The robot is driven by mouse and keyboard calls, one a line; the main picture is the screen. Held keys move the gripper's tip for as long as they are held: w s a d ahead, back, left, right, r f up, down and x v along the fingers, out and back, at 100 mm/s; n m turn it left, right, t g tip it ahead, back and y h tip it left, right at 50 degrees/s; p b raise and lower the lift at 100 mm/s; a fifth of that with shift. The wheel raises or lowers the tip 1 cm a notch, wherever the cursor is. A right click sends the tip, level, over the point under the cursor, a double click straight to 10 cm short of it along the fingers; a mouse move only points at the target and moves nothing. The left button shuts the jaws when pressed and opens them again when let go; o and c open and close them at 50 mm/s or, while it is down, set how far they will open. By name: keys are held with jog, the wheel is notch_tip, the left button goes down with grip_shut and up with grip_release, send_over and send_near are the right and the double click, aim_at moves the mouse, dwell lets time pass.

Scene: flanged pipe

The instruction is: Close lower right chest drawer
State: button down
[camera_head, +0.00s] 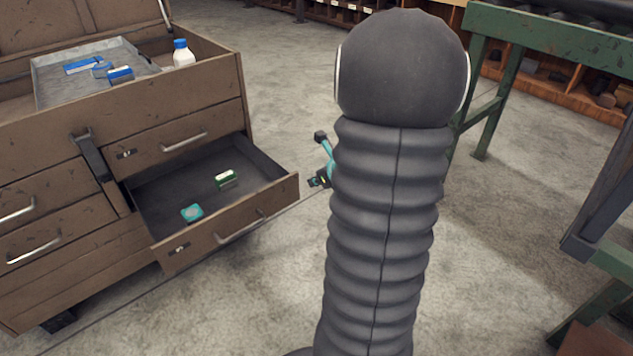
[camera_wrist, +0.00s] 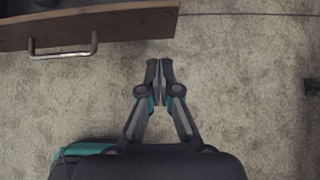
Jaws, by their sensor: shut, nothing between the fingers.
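The brown wooden chest (camera_head: 180,105) stands at the left in the head view. Its lower right drawer (camera_head: 205,243) is pulled well out, with a metal bar handle (camera_head: 241,228) on its front. A teal item (camera_head: 192,212) and a small green and white box (camera_head: 226,178) lie inside. In the wrist view the drawer front (camera_wrist: 130,22) and its handle (camera_wrist: 63,50) show at the upper left. My gripper (camera_wrist: 159,65) is shut and empty, apart from the drawer, below and right of its front edge. In the head view my gripper (camera_head: 318,182) is partly hidden behind my arm.
The chest's open top holds a grey tray (camera_head: 45,80) and a white bottle with a blue cap (camera_head: 182,55). A green metal-framed table (camera_head: 560,25) stands at the upper right. The concrete floor in front of the drawer is clear.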

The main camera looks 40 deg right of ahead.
aim_at(289, 180)
jog(key=w+f, duration=0.1)
jog(key=w, duration=0.1)
jog(key=w+f, duration=0.2)
jog(key=w, duration=0.1)
jog(key=w+a+f, duration=0.1)
jog(key=w, duration=0.1)
jog(key=shift+w+f, duration=0.15)
jog(key=shift+w, duration=0.7)
